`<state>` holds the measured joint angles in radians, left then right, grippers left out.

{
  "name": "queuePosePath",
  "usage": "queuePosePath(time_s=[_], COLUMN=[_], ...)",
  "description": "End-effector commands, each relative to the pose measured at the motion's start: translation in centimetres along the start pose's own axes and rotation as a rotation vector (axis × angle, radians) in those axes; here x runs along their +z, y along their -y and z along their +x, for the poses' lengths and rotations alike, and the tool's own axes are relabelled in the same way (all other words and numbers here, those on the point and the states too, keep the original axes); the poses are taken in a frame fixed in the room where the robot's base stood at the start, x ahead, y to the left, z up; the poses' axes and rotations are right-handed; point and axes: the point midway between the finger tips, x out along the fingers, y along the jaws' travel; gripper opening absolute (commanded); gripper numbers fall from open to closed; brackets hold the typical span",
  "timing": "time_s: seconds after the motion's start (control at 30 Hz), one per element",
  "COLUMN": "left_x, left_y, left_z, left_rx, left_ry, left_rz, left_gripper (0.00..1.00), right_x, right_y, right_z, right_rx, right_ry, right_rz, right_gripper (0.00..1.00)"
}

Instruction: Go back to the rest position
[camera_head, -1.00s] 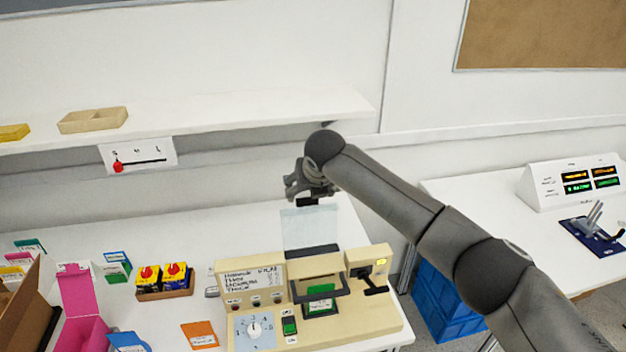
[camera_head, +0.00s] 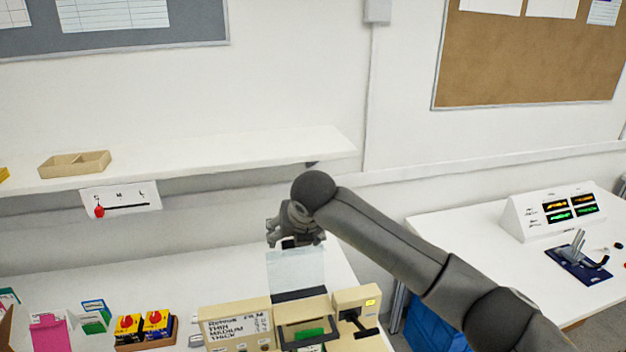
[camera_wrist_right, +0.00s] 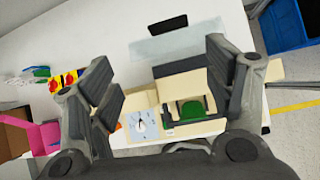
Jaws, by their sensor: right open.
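My right gripper (camera_head: 296,240) hangs above the back of the beige machine (camera_head: 235,326), clear of it. In the right wrist view its two fingers (camera_wrist_right: 158,88) stand wide apart with nothing between them. In the head view the dial is below the picture's lower edge. My left gripper is not in view.
A clear upright panel (camera_head: 296,270) stands behind the machine, just below the right gripper. A shelf (camera_head: 230,150) runs along the wall. Yellow and red boxes (camera_head: 143,328) sit left of the machine. A second table (camera_head: 470,240) is at right, with blue crates (camera_head: 432,330) below.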

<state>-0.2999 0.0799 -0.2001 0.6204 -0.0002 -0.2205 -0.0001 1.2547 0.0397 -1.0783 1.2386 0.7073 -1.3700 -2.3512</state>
Motion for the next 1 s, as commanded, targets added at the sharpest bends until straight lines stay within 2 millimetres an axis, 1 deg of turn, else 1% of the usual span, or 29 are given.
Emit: queuePosePath(time_s=[0.03,0.07,0.1,0.23,0.3,0.37,0.4,0.47,0.5,0.57,0.6,0.67,0.7,0.77,0.8,0.87,0.9,0.97,1.0], left_x=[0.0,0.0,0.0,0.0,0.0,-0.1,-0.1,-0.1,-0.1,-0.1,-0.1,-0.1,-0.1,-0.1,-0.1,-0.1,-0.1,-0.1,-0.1], left_y=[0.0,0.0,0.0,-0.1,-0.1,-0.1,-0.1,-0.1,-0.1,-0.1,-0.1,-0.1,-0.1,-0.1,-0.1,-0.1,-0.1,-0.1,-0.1], left_z=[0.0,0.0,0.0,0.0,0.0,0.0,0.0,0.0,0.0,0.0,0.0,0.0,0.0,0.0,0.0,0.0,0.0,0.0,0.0], left_rx=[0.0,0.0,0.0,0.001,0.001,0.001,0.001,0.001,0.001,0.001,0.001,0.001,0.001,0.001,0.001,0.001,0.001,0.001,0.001], left_ry=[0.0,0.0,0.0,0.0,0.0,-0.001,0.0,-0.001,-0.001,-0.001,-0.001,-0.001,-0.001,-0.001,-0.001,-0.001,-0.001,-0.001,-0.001], left_rz=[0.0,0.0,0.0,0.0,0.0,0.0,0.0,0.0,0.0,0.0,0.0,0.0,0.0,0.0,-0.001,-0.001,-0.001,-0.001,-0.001], left_gripper=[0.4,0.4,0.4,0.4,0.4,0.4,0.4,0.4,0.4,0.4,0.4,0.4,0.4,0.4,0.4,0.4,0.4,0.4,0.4], right_x=[-2.1,-3.2,-4.9,-10.1,-12.8,-14.9,-16.3,-18.4,-19.8,-21.9,-23.3,-25.5,-27.0,-29.2,-30.7,-33.0,-34.7,-37.0,-38.5], right_y=[-0.5,-0.9,-1.3,-2.1,-2.1,-1.9,-1.6,-1.1,-0.7,0.1,0.8,1.9,2.8,4.1,5.1,6.7,7.7,9.4,10.4], right_z=[0.9,1.3,1.8,2.9,3.2,3.3,3.3,3.3,3.2,3.1,2.9,2.6,2.4,1.9,1.6,0.8,0.3,-0.7,-1.4], right_rx=[0.027,0.043,0.064,0.121,0.139,0.148,0.15,0.147,0.141,0.127,0.114,0.088,0.065,0.028,0.0,-0.049,-0.086,-0.141,-0.178], right_ry=[-0.025,-0.037,-0.056,-0.116,-0.15,-0.176,-0.192,-0.217,-0.232,-0.252,-0.262,-0.274,-0.279,-0.279,-0.274,-0.262,-0.249,-0.218,-0.193], right_rz=[0.066,0.116,0.194,0.485,0.65,0.796,0.895,1.046,1.148,1.302,1.407,1.563,1.668,1.826,1.93,2.087,2.189,2.34,2.434], right_gripper=[0.75,0.75,0.75,0.75,0.75,0.75,0.75,0.75,0.75,0.75,0.75,0.75,0.75,0.75,0.75,0.75,0.75,0.75,0.75])
